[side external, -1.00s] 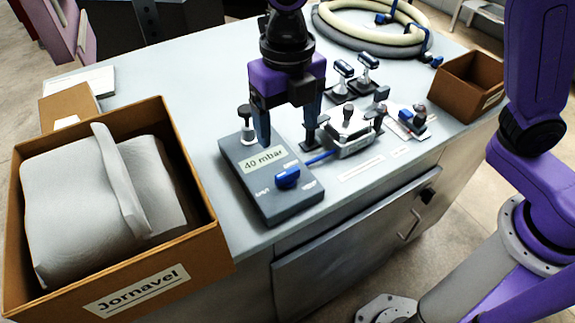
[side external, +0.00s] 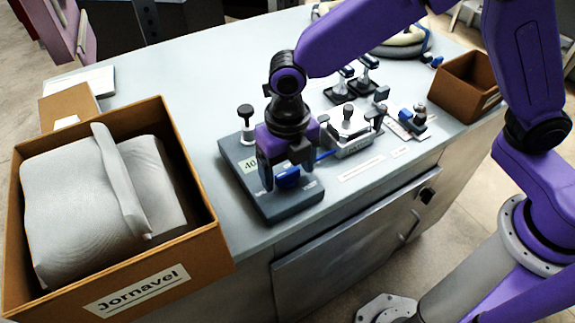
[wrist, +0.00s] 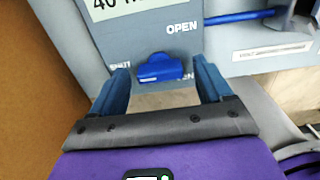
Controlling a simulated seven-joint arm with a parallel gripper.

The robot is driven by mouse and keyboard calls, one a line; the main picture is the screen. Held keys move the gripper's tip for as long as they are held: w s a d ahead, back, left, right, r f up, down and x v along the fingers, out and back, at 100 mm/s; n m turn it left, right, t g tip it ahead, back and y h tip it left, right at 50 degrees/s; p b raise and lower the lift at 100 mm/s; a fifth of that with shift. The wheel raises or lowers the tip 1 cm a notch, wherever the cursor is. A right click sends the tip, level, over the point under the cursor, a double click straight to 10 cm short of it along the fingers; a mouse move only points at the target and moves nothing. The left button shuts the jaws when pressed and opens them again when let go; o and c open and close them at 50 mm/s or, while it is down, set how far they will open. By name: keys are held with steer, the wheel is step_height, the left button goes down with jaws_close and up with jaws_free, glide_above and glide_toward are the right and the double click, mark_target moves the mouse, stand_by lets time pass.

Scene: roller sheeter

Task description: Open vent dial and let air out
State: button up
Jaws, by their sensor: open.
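The vent dial is a blue knob (side external: 288,178) on the front part of a dark grey box (side external: 285,210). The blue knob (wrist: 160,68) also shows in the wrist view, lying roughly crosswise, with "SHUT" printed at its left and "OPEN" above it. My gripper (side external: 288,180) is over the front of the box. Its jaws (wrist: 165,80) are open, one finger on each side of the knob, with gaps between fingers and knob in the wrist view. The box's display label is partly hidden by my gripper in the side view; "40" shows.
A cardboard box (side external: 200,255) marked "Jornavel" with grey padded items stands at the left. A metal block with levers (side external: 348,135) is right of the grey box, with a blue rod between them. A small brown bin (side external: 470,85) stands at the far right.

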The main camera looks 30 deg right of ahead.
steer(key=c, duration=1.1)
steer(key=shift+o, duration=0.3)
steer(key=shift+m, duration=0.4)
steer(key=m, duration=0.3)
steer(key=shift+m, duration=0.4)
steer(key=m, duration=0.4)
steer(key=shift+m, duration=0.3)
steer(key=m, duration=0.8)
steer(key=shift+m, duration=0.3)
steer(key=o, duration=1)
